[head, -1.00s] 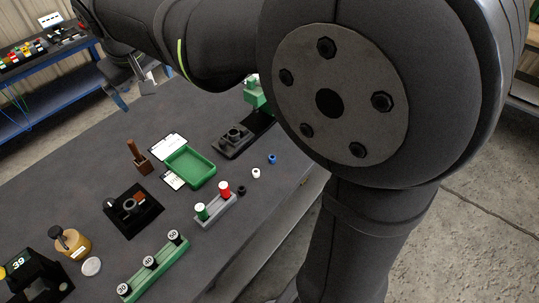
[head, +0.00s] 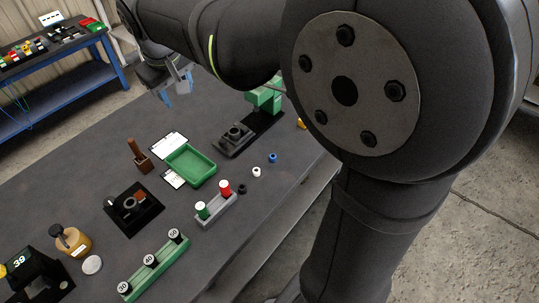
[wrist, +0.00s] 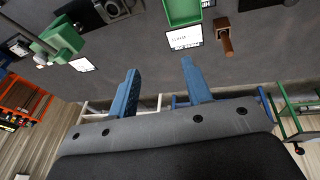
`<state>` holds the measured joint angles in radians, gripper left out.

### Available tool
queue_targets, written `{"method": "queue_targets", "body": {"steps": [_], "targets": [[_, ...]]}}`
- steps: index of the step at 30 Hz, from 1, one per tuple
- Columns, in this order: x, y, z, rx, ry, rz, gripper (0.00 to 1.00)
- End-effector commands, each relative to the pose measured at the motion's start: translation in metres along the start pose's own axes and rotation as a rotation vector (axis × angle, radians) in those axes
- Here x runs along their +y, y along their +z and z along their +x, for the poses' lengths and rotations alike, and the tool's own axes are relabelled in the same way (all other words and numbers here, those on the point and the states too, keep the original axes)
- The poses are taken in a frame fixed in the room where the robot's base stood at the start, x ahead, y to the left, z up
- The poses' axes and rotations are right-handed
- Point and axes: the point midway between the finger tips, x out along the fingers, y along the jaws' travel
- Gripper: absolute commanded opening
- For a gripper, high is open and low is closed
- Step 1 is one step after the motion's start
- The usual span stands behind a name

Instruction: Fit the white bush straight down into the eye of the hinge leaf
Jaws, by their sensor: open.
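The white bush (head: 257,172) is a small ring standing on the bench near its right edge, between a blue ring and a black ring. A dark block with a raised round opening (head: 237,133) sits on the black base of the green press. A second ring-shaped part (head: 130,204) sits on a square black plate. I cannot tell which of these is the hinge leaf's eye. My gripper (head: 176,87) is above the far side of the bench, well away from the bush. In the wrist view my gripper (wrist: 160,80) has its blue fingers apart with nothing between them.
A green tray (head: 191,166) lies mid-bench beside white cards. A grey stand (head: 216,208) holds green and red pieces. A green rack (head: 154,264) with numbered black pieces is at the front. The green press (head: 264,97) stands at the back right. A brown block (head: 140,155) stands near the tray.

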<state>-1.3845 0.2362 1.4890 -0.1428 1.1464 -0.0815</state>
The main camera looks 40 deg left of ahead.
Motion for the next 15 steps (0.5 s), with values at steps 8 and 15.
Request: {"method": "queue_targets", "body": {"steps": [8, 15], "targets": [[0.073, 0.109, 0.045, -0.2, -0.092, 0.076, 0.45], [0.088, 0.153, 0.059, -0.261, -0.149, 0.1, 0.45]]}}
